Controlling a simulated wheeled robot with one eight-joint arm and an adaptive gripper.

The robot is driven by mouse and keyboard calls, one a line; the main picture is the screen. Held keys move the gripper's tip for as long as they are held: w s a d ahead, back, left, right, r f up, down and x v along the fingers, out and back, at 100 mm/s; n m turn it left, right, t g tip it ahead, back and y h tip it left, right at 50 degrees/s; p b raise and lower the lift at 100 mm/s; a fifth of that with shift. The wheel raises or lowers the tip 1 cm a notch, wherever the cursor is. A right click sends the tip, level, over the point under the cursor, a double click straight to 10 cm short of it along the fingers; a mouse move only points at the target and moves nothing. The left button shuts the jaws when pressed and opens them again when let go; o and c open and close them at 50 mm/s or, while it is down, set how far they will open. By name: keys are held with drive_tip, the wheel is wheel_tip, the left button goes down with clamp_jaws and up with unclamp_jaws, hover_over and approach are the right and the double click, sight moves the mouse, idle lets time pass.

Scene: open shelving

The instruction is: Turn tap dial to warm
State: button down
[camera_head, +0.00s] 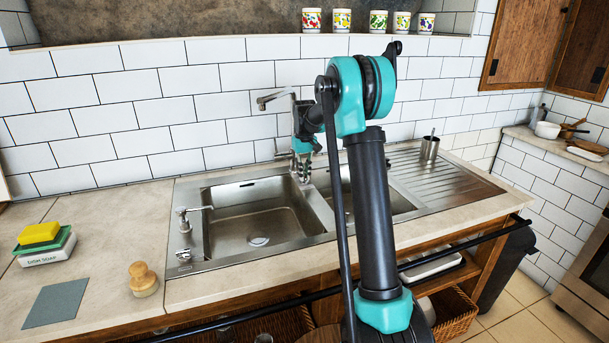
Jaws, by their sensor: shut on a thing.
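The tap (274,97) stands at the back of the sink, its spout pointing left. My arm covers much of the tap's body. My gripper (303,175) is low at the tap's base, above the back edge between the two basins. It is shut on the tap dial, which is mostly hidden behind the fingers. The dial's setting cannot be read from here.
The left basin (235,212) of the sink is empty. A metal cup (430,147) stands on the drainboard (455,182) at right. A soap dispenser (184,218), sponges (40,234) and a wooden brush (143,279) are at left. Patterned cups (342,20) line the ledge above.

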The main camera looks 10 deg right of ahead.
drive_tip(key=shift+m, duration=0.3)
idle(0.4)
drive_tip(key=c, duration=1.6)
unclamp_jaws()
drive_tip(key=shift+c, duration=0.2)
drive_tip(key=shift+r, duration=0.1)
wheel_tip(320, 180, up, 12)
drive_tip(key=shift+s, duration=0.1)
